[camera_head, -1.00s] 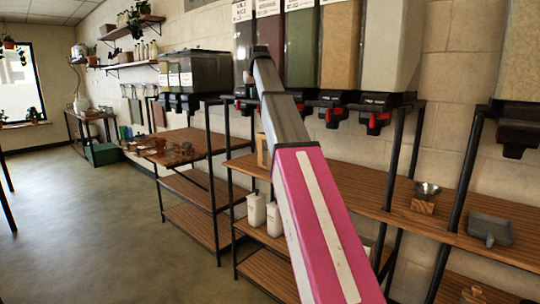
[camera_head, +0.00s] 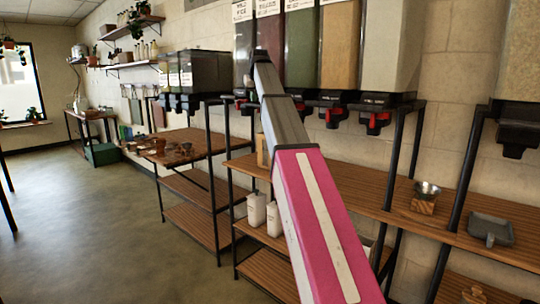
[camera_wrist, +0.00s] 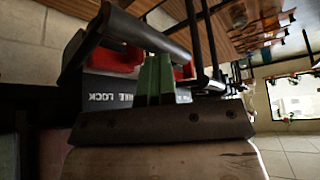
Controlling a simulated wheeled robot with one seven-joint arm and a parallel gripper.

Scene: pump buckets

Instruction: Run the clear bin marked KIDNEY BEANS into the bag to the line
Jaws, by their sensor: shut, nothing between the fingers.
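A row of tall clear bins hangs on the wall in the head view. The dark red-filled bin (camera_head: 271,45) is partly behind my arm, and the labels are too small to read, so I cannot confirm KIDNEY BEANS. My gripper (camera_wrist: 157,62) shows its two green fingers together and empty in the wrist view. They are in front of a black dispenser outlet with a red part (camera_wrist: 118,60) and upside-down white lettering; contact is unclear. In the head view my arm hides most of the gripper. A tan object (camera_head: 262,150) on the shelf behind my arm may be the bag; no line is visible.
Neighbouring bins hold green (camera_head: 301,50), tan (camera_head: 340,50) and cream (camera_head: 386,45) contents, with red-levered outlets below. A metal bowl on a wooden block (camera_head: 424,198) and a grey tray (camera_head: 490,230) stand on the shelf at right. White containers (camera_head: 257,209) stand lower. The floor at left is clear.

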